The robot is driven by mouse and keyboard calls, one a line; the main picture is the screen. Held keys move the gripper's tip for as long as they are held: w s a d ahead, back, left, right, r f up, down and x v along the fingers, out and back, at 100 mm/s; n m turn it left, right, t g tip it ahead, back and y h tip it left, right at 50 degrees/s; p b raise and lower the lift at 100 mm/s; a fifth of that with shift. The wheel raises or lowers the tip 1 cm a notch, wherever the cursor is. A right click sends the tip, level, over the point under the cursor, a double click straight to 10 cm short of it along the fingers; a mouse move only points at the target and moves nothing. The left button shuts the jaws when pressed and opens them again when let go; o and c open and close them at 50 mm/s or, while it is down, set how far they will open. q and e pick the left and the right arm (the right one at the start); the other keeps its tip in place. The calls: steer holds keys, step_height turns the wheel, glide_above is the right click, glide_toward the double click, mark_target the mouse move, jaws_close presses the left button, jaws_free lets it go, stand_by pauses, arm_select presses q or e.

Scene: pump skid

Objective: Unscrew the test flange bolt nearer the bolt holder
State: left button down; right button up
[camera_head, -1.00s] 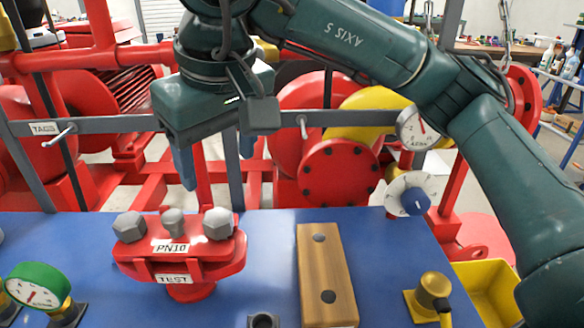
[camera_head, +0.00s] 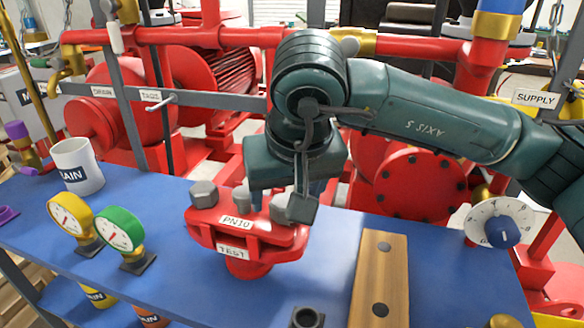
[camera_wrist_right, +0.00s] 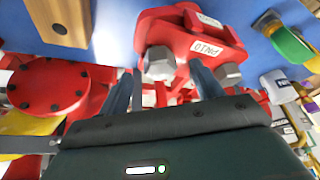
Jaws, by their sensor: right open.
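The red test flange (camera_head: 246,238), labelled PN10 and TEST, stands on the blue bench with grey hex bolts on top. Its right-hand bolt (camera_head: 279,205) is the one nearer the wooden bolt holder (camera_head: 380,285); the wrist housing partly hides it. It also shows in the right wrist view (camera_wrist_right: 160,63). The left-hand bolt (camera_head: 203,194) is seated too. My right gripper (camera_head: 284,198) is open, pointing down close over the right-hand bolt. In the right wrist view its fingers (camera_wrist_right: 166,74) appear on either side of that bolt; contact cannot be told. My left gripper is not in view.
A green gauge (camera_head: 120,230) and a yellow gauge (camera_head: 70,217) stand left of the flange, with a white mug (camera_head: 78,166) behind. A black socket (camera_head: 307,317) sits in front. A dial with a blue knob (camera_head: 500,230) is at right. Red pipework lies behind.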

mark_target(284, 208)
steer(key=shift+x, duration=1.85)
steer(key=shift+c, duration=0.4)
steer(key=c, duration=1.1)
steer(key=o, duration=0.4)
steer(key=c, duration=0.3)
steer(key=shift+d+f+n+y+b, duration=0.15)
steer(key=shift+n+y+b, duration=0.15)
steer(key=shift+n+b, duration=0.35)
steer(key=n+y, duration=0.1)
steer(key=n, duration=0.2)
steer(key=shift+g, duration=0.3)
steer(key=n+g, duration=0.1)
steer(key=n, duration=0.1)
steer(key=n+y, duration=0.1)
steer(key=n, duration=0.2)
steer(key=shift+g, duration=0.4)
steer(key=shift+s+a+n, duration=0.1)
steer(key=shift+a+n, duration=0.1)
steer(key=shift+n, duration=0.45)
